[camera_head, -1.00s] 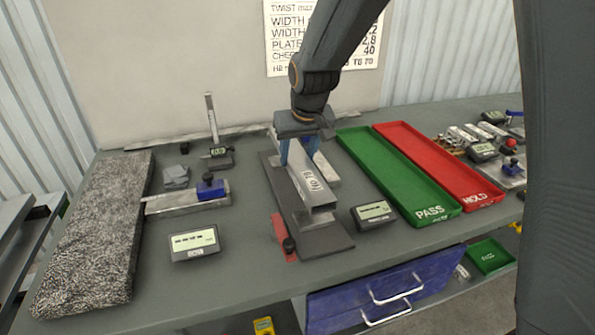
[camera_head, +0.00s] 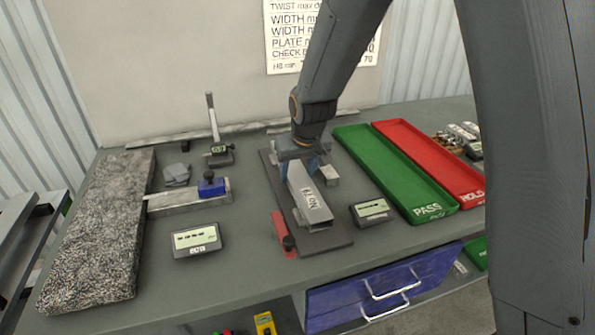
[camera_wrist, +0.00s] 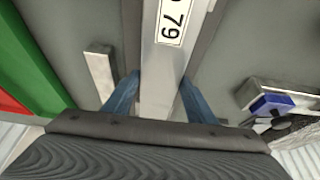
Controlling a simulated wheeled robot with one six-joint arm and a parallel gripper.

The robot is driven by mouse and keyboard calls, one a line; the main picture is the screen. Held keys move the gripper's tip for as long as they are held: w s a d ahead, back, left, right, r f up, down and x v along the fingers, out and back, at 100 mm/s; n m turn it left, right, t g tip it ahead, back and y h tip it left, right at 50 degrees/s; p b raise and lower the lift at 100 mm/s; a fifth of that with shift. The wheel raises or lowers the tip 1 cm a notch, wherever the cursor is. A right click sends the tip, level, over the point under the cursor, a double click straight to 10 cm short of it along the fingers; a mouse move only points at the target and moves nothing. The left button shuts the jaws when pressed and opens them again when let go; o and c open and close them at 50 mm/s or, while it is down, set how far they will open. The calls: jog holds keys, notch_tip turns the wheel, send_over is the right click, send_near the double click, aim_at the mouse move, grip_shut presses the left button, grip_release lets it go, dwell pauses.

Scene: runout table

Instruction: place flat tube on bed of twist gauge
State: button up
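The flat tube (camera_head: 312,205) is a long pale metal bar with a "No 79" label. It also shows in the wrist view (camera_wrist: 160,85), running between the fingers. My gripper (camera_head: 304,166) has blue fingers shut on its two sides, toward the tube's far end. The tube lies over the twist gauge's dark base plate (camera_head: 330,240), roughly along its length. Whether its underside touches the bed is hidden. A short metal block (camera_head: 331,177) is beside the tube on the right. A red piece with a black knob (camera_head: 282,236) is at the plate's near left.
A digital display (camera_head: 372,211) stands right of the plate, and another (camera_head: 196,242) stands left. A metal fixture with a blue block (camera_head: 211,187) is to the left, beside a speckled slab (camera_head: 98,235). The green PASS tray (camera_head: 385,168) and red HOLD tray (camera_head: 428,160) are to the right.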

jog(key=shift+o, duration=1.3)
jog(key=shift+r, duration=0.15)
jog(key=b+v, duration=0.2)
jog(key=v, duration=1)
jog(key=shift+b, duration=0.3)
jog(key=shift+s+d, duration=0.1)
